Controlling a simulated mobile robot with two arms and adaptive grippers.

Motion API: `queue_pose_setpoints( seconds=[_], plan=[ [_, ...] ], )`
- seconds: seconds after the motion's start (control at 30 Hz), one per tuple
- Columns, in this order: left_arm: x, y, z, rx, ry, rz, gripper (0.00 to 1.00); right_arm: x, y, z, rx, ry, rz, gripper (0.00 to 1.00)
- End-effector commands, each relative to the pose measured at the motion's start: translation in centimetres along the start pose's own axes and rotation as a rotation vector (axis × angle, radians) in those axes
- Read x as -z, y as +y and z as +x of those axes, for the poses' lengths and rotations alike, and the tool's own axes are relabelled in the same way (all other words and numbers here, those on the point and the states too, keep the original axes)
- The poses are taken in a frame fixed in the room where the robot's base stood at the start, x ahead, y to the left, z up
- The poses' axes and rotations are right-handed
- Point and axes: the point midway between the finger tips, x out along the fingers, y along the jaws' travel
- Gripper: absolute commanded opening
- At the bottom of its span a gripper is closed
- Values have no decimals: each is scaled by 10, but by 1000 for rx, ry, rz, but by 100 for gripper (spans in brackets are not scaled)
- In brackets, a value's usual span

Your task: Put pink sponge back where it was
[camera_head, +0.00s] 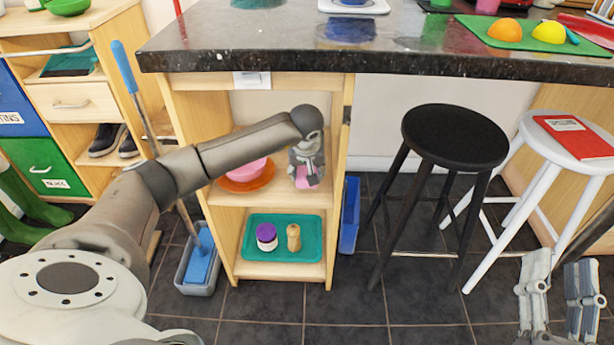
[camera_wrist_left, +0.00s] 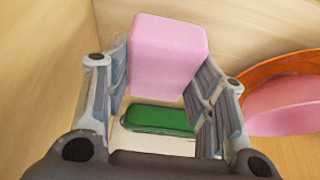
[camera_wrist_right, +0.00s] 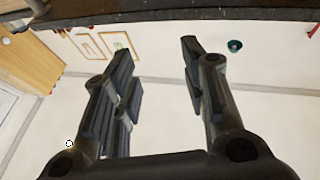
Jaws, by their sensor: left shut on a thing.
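The pink sponge (camera_wrist_left: 168,55) is a rounded block between the fingers of my left gripper (camera_wrist_left: 165,95), which is shut on it. In the head view my left gripper (camera_head: 307,165) is at the right end of the cabinet's middle shelf (camera_head: 275,198), and the sponge (camera_head: 305,178) shows just below its fingers. A green block (camera_wrist_left: 160,120) lies on a pale surface beyond the fingers, partly hidden. My right gripper (camera_head: 558,290) is open and empty at the lower right of the head view; its parted fingers also show in the right wrist view (camera_wrist_right: 160,95).
An orange plate (camera_head: 240,185) with a pink bowl (camera_head: 248,168) stands left of my left gripper on the middle shelf. The lower shelf holds a teal tray (camera_head: 258,255) with a purple-lidded jar (camera_head: 266,237) and a wooden item (camera_head: 294,238). A black stool (camera_head: 455,135) stands to the right.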

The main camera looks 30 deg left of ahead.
Motion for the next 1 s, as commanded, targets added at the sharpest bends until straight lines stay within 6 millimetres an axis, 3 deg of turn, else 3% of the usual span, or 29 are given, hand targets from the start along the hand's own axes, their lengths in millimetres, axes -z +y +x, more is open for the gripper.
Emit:
queue_pose_setpoints(
  seconds=[0.23,0.7,0.73,0.9,1.0],
  plan=[
    [-7,-1,16,2,0,-1,31,26,-4,-2,7,149,6,40],
    [-8,-1,18,2,1,0,31,32,-4,-3,8,185,8,40],
    [-8,-1,18,2,1,0,52,33,-4,-3,9,189,8,40],
    [-8,-1,18,2,1,0,72,33,-4,-3,9,187,8,40],
    [-8,-1,18,2,1,0,72,33,-4,-3,9,186,8,40]
  ],
)
